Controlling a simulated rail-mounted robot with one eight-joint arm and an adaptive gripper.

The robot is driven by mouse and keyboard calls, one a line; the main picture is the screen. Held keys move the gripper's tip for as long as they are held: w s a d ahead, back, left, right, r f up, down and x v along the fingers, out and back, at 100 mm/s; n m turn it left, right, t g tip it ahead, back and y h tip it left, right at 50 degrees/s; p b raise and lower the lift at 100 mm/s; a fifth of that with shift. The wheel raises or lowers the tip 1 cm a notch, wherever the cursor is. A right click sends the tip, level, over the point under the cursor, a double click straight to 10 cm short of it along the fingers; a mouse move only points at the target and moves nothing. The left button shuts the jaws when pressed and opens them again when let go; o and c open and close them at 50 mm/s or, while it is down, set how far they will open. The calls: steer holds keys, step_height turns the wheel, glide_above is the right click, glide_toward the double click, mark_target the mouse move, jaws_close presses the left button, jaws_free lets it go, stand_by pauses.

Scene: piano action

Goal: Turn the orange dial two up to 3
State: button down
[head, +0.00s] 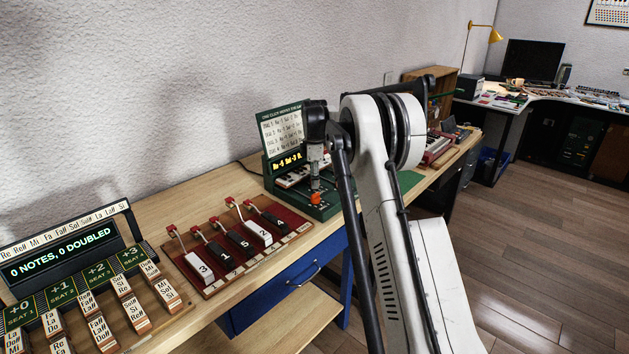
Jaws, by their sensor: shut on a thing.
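The orange dial (316,198) sits on the front panel of a green box (327,211) on the wooden bench. My gripper (316,187) points down from above and is shut on the orange dial. Its fingertips and the dial are small in the head view, and the dial's pointer and numbers cannot be read. A lit yellow display (287,163) on the box shows notes with numbers, partly hidden by my gripper. A printed card (282,132) stands above the display. My arm hides the right part of the box.
A red board (215,275) with black and white keys and red-tipped levers lies left of the box. A note rack (68,254) with labelled blocks stands at the far left. More keys (437,149) lie beyond my arm. A blue drawer (290,280) is below the bench.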

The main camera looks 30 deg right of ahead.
steer(key=c, duration=1.7)
jaws_free()
steer(key=shift+r, duration=0.1)
step_height(320, 180, up, 12)
steer(key=shift+f, duration=0.1)
